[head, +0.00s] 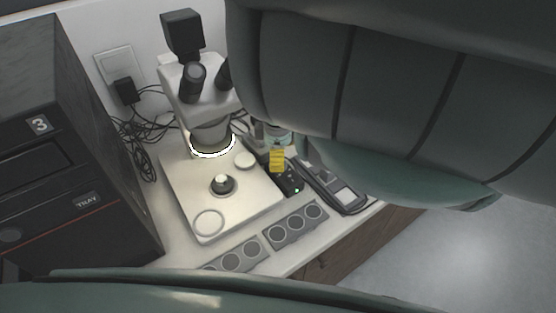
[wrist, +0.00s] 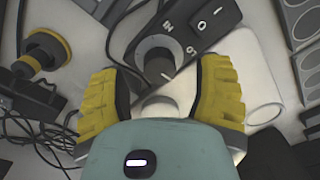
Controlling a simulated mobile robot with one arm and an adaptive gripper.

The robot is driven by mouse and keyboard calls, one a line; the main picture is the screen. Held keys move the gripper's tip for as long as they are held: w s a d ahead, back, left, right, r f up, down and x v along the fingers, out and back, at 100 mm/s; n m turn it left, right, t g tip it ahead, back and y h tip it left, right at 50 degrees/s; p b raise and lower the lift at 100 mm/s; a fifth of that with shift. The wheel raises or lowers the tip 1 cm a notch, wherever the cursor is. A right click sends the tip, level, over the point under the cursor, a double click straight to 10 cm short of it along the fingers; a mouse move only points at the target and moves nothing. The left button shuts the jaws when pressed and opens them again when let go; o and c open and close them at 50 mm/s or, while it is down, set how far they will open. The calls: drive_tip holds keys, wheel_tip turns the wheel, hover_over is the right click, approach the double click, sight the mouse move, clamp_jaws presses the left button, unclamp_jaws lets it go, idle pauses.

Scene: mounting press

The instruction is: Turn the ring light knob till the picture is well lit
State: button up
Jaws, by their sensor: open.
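The ring light (head: 213,151) glows white under the microscope head (head: 203,85) in the head view. Its black control box (head: 291,184) with a small green lamp sits right of the microscope base. In the wrist view the box (wrist: 205,38) shows a rocker switch and the knob (wrist: 157,62), a dark grip in a pale ring. My gripper (wrist: 162,75) is open, with a yellow finger on either side of the knob. Contact with the knob cannot be made out. In the head view one yellow finger (head: 277,158) shows above the box; my arm hides the rest.
A handheld device (head: 338,188) lies right of the box. Grey trays with round wells (head: 295,225) line the bench front. A black cabinet (head: 75,150) stands left, with loose cables (head: 143,150) beside it. No screen with a picture is in view.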

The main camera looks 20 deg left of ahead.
drive_tip(key=shift+d+f, duration=0.1)
drive_tip(key=shift+f, duration=0.6)
drive_tip(key=shift+o, duration=0.2)
clamp_jaws()
